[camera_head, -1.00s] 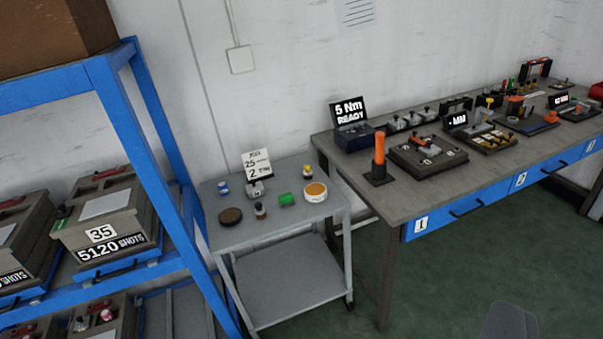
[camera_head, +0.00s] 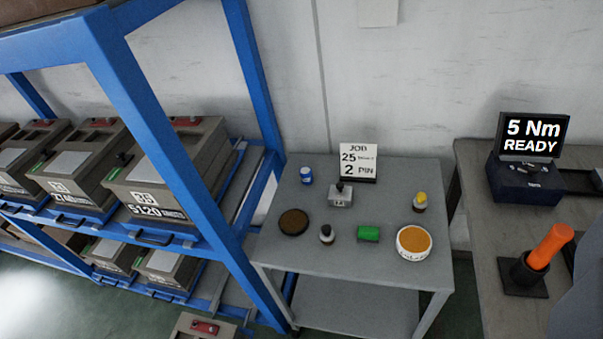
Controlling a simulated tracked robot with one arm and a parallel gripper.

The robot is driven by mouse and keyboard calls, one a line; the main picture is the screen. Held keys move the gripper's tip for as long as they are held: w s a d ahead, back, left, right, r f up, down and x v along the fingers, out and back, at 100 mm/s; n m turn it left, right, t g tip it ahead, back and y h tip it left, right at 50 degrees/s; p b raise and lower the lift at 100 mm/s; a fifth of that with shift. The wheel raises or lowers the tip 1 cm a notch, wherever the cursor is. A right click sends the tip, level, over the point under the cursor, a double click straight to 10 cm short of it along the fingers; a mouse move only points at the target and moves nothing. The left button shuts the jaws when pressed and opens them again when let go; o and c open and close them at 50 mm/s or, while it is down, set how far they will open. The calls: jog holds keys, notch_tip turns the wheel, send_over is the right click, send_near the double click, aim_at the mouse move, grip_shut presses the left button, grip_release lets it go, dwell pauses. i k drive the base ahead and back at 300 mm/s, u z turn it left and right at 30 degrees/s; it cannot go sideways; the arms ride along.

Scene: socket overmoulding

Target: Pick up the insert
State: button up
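A small grey metal block with a black knob and a tiny label (camera_head: 341,197) sits upright on the grey cart (camera_head: 330,253), in front of the job card (camera_head: 359,162). It may be the insert, but I cannot tell for sure. The card reads "JOB 25", then "2 PIN". Larger grey-brown boxes with handles, such as the one marked 5120 (camera_head: 180,170), stand on the blue rack at the left. My gripper's fingers do not show. A plain grey shape at the lower right edge may be part of my arm.
On the cart are a blue-and-white can (camera_head: 306,175), a brown disc (camera_head: 293,222), a small dark-capped bottle (camera_head: 327,235), a green block (camera_head: 368,233), an orange-filled tub (camera_head: 414,243) and a yellow-capped bottle (camera_head: 420,203). Blue rack posts (camera_head: 180,150) and the workbench (camera_head: 480,200) flank it.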

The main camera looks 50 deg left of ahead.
aim_at(340, 195)
jog(key=u, duration=0.65)
jog(key=i, duration=1.15)
jog(key=u, duration=0.75)
jog(key=k, duration=0.8)
jog(key=u, duration=0.15)
jog(key=i, duration=0.85)
jog(key=z, duration=0.1)
